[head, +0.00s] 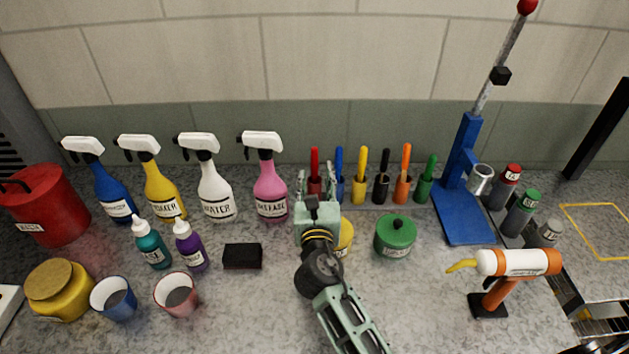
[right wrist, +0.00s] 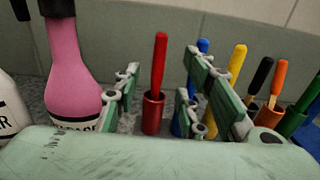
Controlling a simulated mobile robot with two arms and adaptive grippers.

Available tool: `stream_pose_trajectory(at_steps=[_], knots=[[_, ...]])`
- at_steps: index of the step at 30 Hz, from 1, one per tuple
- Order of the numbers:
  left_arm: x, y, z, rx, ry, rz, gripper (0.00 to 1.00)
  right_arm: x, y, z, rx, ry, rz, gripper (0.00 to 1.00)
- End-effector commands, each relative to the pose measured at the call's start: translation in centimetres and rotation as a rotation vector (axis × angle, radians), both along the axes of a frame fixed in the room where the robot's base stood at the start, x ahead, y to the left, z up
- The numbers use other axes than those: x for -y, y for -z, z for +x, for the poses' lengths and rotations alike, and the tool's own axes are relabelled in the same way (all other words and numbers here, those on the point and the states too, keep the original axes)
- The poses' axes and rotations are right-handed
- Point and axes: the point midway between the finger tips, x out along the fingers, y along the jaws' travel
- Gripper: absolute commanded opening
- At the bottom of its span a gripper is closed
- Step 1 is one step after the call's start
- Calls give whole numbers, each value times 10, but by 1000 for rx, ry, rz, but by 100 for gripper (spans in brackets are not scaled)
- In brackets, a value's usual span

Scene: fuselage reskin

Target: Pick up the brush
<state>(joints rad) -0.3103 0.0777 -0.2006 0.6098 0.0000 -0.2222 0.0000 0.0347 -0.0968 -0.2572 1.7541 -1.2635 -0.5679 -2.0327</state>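Several slim coloured handles stand in a row of matching holders along the back; their lower ends are hidden, so I cannot tell which is the brush. The red handle (head: 314,158) stands upright in its red holder at the row's left end. My right gripper (head: 316,185) is open at this holder. In the right wrist view, the red handle (right wrist: 159,65) appears between the two spread fingers of my right gripper (right wrist: 165,88), with gaps on both sides. The blue handle (head: 339,160) is just right of it, partly behind a finger in the wrist view. My left gripper is not in view.
A pink spray bottle (head: 270,189) stands close left of my right gripper. The yellow handle (head: 361,163) and others continue rightward. A green lidded pot (head: 395,236) and a partly hidden yellow pot (head: 346,237) stand near my right arm. A black block (head: 242,256) lies left.

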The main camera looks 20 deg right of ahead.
Motion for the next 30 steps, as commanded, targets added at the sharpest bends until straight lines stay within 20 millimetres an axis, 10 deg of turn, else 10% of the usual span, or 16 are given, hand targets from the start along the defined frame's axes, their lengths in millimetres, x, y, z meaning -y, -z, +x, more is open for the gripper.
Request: stream_pose_trajectory(at_steps=[16,30], knots=[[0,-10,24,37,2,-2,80,17,3,65,2,2,3,38],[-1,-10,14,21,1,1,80,19,4,71,1,1,3,26]])
